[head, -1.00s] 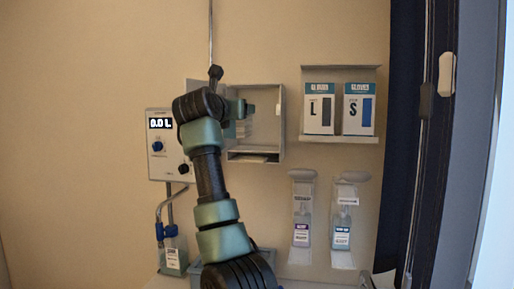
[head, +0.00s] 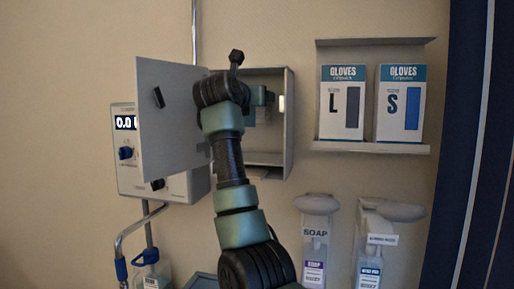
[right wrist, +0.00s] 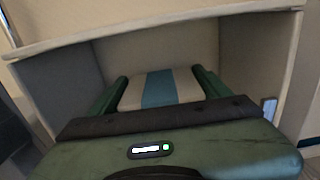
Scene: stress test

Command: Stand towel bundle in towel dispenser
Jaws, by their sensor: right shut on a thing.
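The towel dispenser (head: 289,125) is a grey wall box, and its door (head: 168,125) stands open to the left. My right arm crosses in front of it in the head view, with the right gripper (head: 262,96) at the box's opening. In the right wrist view the gripper (right wrist: 160,86) is shut on the towel bundle (right wrist: 185,88), which is pale with a blue band. The bundle is between the green fingers, inside or at the mouth of the dispenser (right wrist: 58,88). The palm hides its lower part. My left gripper is out of view.
A shelf (head: 400,147) with L and S glove boxes (head: 341,103) is right of the dispenser. Soap (head: 314,245) and a second bottle (head: 369,265) hang below. A wall unit with a display (head: 126,123) is at left, partly behind the door.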

